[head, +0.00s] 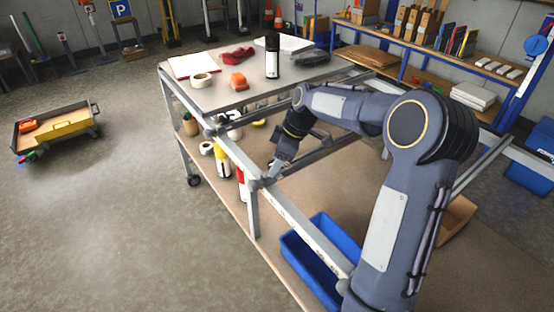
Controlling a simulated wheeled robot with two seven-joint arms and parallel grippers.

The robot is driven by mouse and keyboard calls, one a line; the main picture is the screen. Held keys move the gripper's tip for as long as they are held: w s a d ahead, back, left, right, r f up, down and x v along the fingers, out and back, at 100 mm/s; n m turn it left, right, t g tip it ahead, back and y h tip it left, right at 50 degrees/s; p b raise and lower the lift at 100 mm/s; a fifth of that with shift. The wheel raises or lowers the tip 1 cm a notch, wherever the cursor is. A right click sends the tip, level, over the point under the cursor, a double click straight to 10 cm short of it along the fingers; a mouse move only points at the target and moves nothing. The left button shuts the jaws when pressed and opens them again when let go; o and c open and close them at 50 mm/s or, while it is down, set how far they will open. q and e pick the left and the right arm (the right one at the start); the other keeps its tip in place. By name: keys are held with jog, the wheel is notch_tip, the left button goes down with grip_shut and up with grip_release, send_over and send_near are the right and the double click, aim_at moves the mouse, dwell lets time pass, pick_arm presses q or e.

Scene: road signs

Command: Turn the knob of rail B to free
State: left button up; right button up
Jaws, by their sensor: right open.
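A grey metal rail (305,228) runs diagonally along the near side of the workbench. It meets a corner post and cross rail at a grey joint (262,184). I cannot make out a knob or a letter B clearly; any knob there is too small or hidden by my gripper. My right gripper (276,167) points down just above and beside this joint. It is open, and I see nothing between its fingers. I cannot tell whether it touches the rail. My left gripper is out of view.
A blue bin (322,262) and several bottles stand on the lower shelf.

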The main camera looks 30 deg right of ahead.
jog(key=shift+r, duration=0.1)
jog(key=v, duration=0.7)
jog(key=shift+s+r, duration=0.15)
jog(key=shift+r, duration=0.1)
jog(key=shift+d, duration=0.15)
jog(key=s+a+r+m+t, duration=0.1)
jog(key=s+a+m, duration=0.2)
jog(key=s+a, duration=0.35)
jog(key=s+a+r+m+t, duration=0.1)
jog(key=s+a+m, duration=0.2)
jog(key=s, duration=0.7)
jog(key=s+a+f+m, duration=0.5)
jog(key=s+f, duration=0.1)
jog(key=s, duration=0.4)
jog(key=shift+a+f+m+t, duration=0.15)
jog(key=shift+f+m+t, duration=0.25)
